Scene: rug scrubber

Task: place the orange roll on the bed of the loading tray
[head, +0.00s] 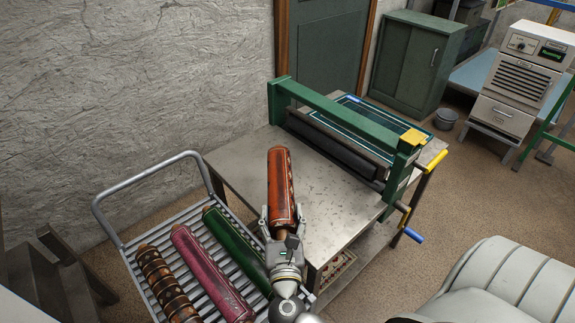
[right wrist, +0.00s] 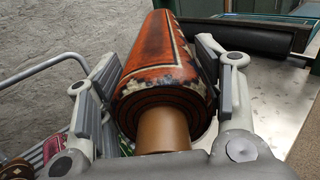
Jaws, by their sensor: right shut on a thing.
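The orange roll (head: 281,185) is a rolled rug with a dark patterned border. My right gripper (head: 282,214) is shut around its near end, and the roll points away from the gripper toward the wall. In the right wrist view the roll (right wrist: 165,60) lies between both fingers, its spiral end and brown core facing the camera. The flat metal bed of the loading tray (head: 335,205) lies in front of the green roller machine and looks bare. The roll overlaps the left part of this bed in the head view; I cannot tell its height above it. My left gripper is not in view.
A slatted cart (head: 150,290) at left holds a green roll (head: 236,249), a crimson roll (head: 211,273) and a brown banded roll (head: 166,284). The green-framed roller machine (head: 345,118) stands at the bed's far side. A pale seat (head: 505,280) is at lower right.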

